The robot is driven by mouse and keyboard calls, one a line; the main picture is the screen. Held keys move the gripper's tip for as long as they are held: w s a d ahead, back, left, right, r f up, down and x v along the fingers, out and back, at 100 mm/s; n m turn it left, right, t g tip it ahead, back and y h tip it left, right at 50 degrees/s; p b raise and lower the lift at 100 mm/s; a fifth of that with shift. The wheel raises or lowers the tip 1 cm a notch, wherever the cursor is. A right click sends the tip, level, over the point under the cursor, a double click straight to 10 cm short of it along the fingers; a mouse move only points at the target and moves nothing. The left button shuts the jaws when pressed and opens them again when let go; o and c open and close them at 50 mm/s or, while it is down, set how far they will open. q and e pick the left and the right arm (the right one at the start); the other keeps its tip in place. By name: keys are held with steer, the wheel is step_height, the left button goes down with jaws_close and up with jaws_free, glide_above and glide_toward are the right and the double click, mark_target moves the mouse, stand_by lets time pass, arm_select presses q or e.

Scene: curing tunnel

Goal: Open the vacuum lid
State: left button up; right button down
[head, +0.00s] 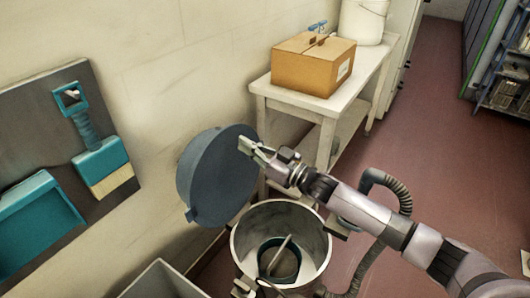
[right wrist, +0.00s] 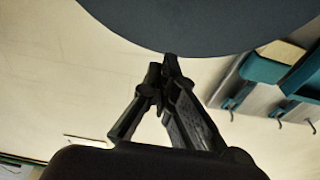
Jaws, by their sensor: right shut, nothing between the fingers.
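The vacuum lid (head: 217,176) is a round, dark blue-grey disc. It stands tilted up behind the open steel vacuum drum (head: 240,245), near the wall. Inside the drum a dark round part with a light bar across it shows. My right gripper (head: 245,147) is shut and empty at the lid's upper right edge; I cannot tell whether it touches. In the right wrist view the lid (right wrist: 190,20) fills the top middle, just beyond the closed fingertips (right wrist: 165,62). My left gripper is not in view.
A white table (head: 262,88) with a cardboard box (head: 312,68) and a white bucket (head: 363,20) stands behind. A teal brush (head: 100,160) and dustpan (head: 35,220) hang on a dark wall board. A grey bin (head: 160,281) is at lower left. Red floor at right is open.

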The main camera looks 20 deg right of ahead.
stand_by(0.4)
steer(key=v, duration=1.2)
